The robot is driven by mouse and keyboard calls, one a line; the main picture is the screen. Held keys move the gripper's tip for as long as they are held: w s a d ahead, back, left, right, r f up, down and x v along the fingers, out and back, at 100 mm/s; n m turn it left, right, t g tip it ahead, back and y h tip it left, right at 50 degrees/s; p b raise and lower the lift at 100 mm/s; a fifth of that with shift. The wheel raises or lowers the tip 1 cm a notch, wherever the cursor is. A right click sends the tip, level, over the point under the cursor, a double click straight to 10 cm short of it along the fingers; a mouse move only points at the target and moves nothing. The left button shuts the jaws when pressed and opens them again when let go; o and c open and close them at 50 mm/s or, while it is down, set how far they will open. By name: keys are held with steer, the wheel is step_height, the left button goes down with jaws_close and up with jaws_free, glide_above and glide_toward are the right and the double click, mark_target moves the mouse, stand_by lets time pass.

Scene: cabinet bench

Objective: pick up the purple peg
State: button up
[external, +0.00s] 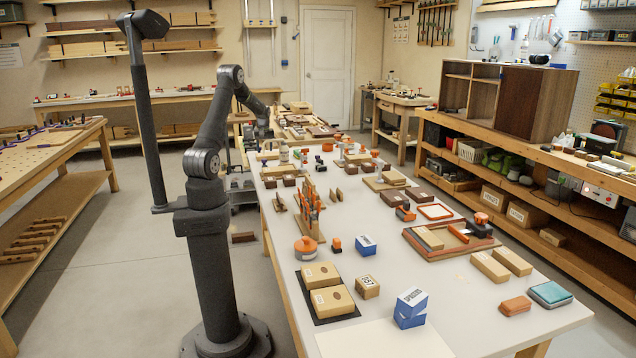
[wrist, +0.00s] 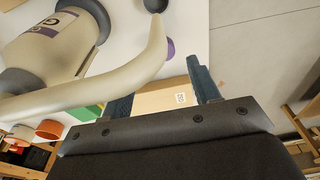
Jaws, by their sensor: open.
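A small purple piece (wrist: 170,47), likely the purple peg, shows in the wrist view just beyond a curved beige spout. The spout hides part of it, so I see only a rounded purple edge. I cannot make it out in the external view. My gripper (wrist: 158,84) is open, with its two dark blue fingers apart and the purple piece ahead of them, not between them. A cardboard box (wrist: 160,101) with a white label shows between the fingers; I cannot tell its distance. In the external view my gripper (external: 266,133) is over the table's far left end, too small to read.
A large beige bottle (wrist: 50,50) with a purple label and dark collars fills the wrist view's upper left, its spout (wrist: 100,92) crossing near the fingers. The white table (external: 390,270) holds many boxes, blocks and tools. A cabinet (external: 510,98) stands on the right bench.

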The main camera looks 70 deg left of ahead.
mark_target(264, 162)
steer(key=f, duration=0.2)
steer(key=a+f, duration=0.1)
steer(key=f, duration=0.4)
steer(key=shift+s+a+f, duration=0.15)
steer(key=shift+s+f, duration=0.05)
steer(key=shift+s, duration=0.05)
steer(key=c, duration=1.1)
